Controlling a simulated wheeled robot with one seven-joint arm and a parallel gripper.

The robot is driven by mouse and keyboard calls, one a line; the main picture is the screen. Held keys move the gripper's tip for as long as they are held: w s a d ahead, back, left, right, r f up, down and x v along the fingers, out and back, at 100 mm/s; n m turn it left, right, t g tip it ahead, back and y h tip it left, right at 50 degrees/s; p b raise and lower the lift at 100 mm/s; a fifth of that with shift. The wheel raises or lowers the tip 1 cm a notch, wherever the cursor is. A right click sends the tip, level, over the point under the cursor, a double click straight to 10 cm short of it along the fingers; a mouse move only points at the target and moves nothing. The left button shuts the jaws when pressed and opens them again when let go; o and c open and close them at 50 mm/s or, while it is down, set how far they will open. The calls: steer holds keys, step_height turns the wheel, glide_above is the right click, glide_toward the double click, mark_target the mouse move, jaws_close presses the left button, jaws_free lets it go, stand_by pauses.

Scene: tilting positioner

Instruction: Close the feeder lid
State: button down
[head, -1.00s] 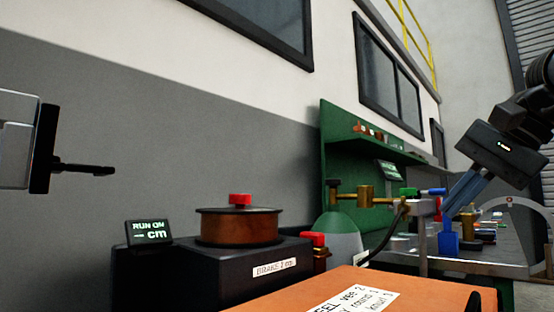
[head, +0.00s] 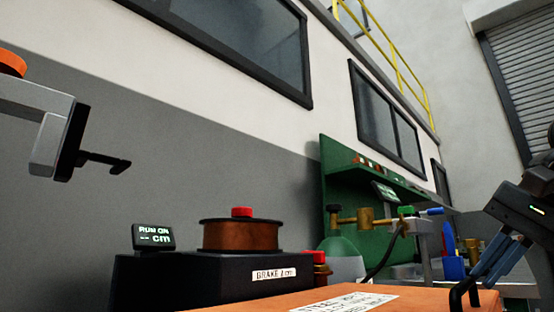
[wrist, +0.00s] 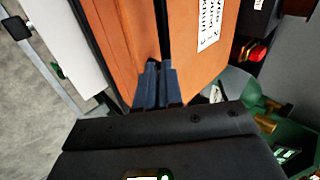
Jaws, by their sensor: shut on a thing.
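The feeder lid appears as a broad orange panel (head: 260,302) with a white printed label, along the bottom of the head view. A black arched handle (head: 458,293) stands at its right end. My gripper (head: 484,278) comes in from the right, its blue-grey fingertips at this handle and shut on it. In the wrist view the closed fingers (wrist: 157,82) lie in front of the orange panel (wrist: 205,35), beside a dark strip. The fingers hide most of the handle there. The lid's hinge and full opening are out of view, so its angle is unclear.
A black brake box (head: 200,282) with a copper spool (head: 240,235) and small display (head: 153,237) stands behind the panel. A green cylinder (head: 342,262) with brass fittings (head: 362,217) is near the gripper. A grey arm with a black hook (head: 100,160) juts in at left.

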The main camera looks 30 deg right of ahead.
steer(key=shift+f, duration=0.25)
steer(key=s+d+r+p, duration=0.6)
steer(key=s+r, duration=0.3)
steer(key=r, duration=0.2)
steer(key=shift+s+d+r, duration=0.2)
steer(key=shift+s+d, duration=0.1)
steer(key=shift+d, duration=0.1)
